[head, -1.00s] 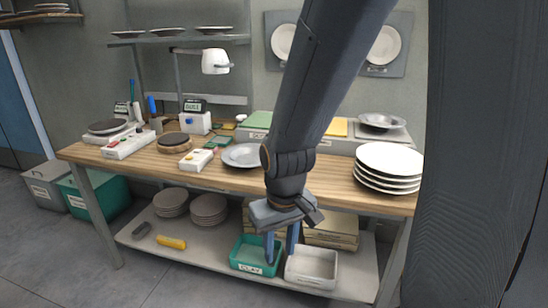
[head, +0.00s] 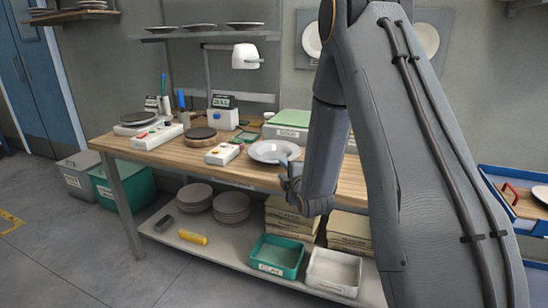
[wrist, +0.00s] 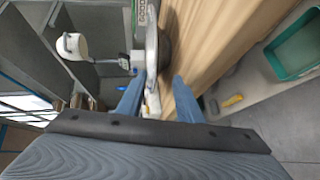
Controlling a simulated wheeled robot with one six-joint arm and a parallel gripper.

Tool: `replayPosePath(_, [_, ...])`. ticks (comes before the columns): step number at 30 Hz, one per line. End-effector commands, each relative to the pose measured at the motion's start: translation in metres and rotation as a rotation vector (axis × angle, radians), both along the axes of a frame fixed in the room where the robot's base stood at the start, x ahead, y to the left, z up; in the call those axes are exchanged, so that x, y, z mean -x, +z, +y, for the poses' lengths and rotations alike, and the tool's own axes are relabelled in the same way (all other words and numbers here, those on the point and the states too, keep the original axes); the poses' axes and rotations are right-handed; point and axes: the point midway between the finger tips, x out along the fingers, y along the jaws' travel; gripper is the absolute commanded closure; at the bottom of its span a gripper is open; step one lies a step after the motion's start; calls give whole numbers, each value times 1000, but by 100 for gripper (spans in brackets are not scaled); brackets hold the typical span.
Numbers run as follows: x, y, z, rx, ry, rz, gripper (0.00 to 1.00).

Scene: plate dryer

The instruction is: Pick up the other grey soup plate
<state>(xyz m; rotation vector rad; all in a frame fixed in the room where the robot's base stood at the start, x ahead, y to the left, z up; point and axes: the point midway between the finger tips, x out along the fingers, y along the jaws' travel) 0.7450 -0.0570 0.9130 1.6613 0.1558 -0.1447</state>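A grey soup plate (head: 272,151) lies on the wooden bench top, right of the white box with coloured buttons. My gripper (head: 287,172) is at the plate's near right side, its fingers pointing toward it, close to the bench's front edge. In the wrist view my gripper (wrist: 158,78) is open, with a clear gap between the blue fingers. The plate (wrist: 152,45) shows nearly edge-on there, its rim lined up between the fingertips. I cannot tell whether they touch it. A second grey dish seen earlier at the bench's right is hidden behind my arm.
A button box (head: 222,154) and a round wooden-based disc (head: 201,136) stand left of the plate. The lower shelf holds plate stacks, a green bin (head: 277,256) and a white bin (head: 333,272). A blue-edged tray (head: 515,200) is at right.

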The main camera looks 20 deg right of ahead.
Motion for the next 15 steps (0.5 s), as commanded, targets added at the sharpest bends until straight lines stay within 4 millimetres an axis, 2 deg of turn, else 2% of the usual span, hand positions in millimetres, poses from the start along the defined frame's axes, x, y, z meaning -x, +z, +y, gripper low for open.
replayPosePath(10, [-35, -2, 3, 4, 2, -5, 67])
replayPosePath(15, [-60, -3, 5, 3, 1, -5, 67])
